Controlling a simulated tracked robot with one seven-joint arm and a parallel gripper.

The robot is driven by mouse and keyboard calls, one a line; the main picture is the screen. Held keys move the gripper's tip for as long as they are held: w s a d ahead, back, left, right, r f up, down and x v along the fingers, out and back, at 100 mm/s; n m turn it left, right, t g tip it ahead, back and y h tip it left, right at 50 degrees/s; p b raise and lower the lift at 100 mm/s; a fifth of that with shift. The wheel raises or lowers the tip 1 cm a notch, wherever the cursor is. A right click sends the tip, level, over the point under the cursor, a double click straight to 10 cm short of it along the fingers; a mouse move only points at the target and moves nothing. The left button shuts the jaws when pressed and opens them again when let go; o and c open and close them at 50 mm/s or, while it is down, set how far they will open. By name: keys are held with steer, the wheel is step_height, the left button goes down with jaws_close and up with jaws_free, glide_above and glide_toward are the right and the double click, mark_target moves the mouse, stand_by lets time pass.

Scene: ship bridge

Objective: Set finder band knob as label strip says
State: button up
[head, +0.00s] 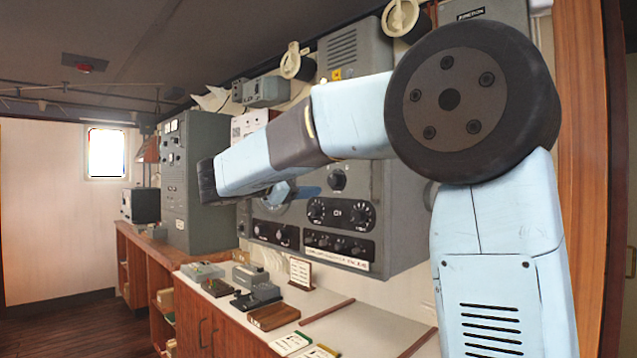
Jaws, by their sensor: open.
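The finder is a large grey wall unit (405,225) with dials and black knobs. One knob (338,180) sits high on its face, and two bigger knobs with scales (317,212) (357,215) sit side by side below. A row of small knobs (325,243) is under them. A white label strip (335,259) runs along the lower edge; its text is too small to read. I cannot tell which knob is the band knob. My gripper (310,192) is partly hidden behind my forearm, in front of the finder's upper face, and appears empty. Contact with a knob cannot be told.
A white-topped counter (345,325) runs below the finder. On it are a black key-like device (257,296), a brown wooden block (274,317), a small framed card (300,273) and booklets (290,343). A tall grey cabinet (205,165) stands to the left. Open floor (70,325) lies at left.

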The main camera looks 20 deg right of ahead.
steer(key=shift+v, duration=2.55)
steer(key=shift+f, duration=0.1)
steer(key=s+d+f+m+g+y, duration=0.45)
steer(key=s+d+f+y, duration=0.25)
steer(key=s+d+f, duration=0.6)
steer(key=s+f+m+t+y, duration=0.1)
steer(key=s+f+m+y, duration=0.7)
steer(key=s, duration=0.7)
step_height(320, 180, down, 5)
steer(key=shift+s+a+r+m+y, duration=0.25)
steer(key=shift+a+m, duration=0.25)
steer(key=shift+m, duration=0.75)
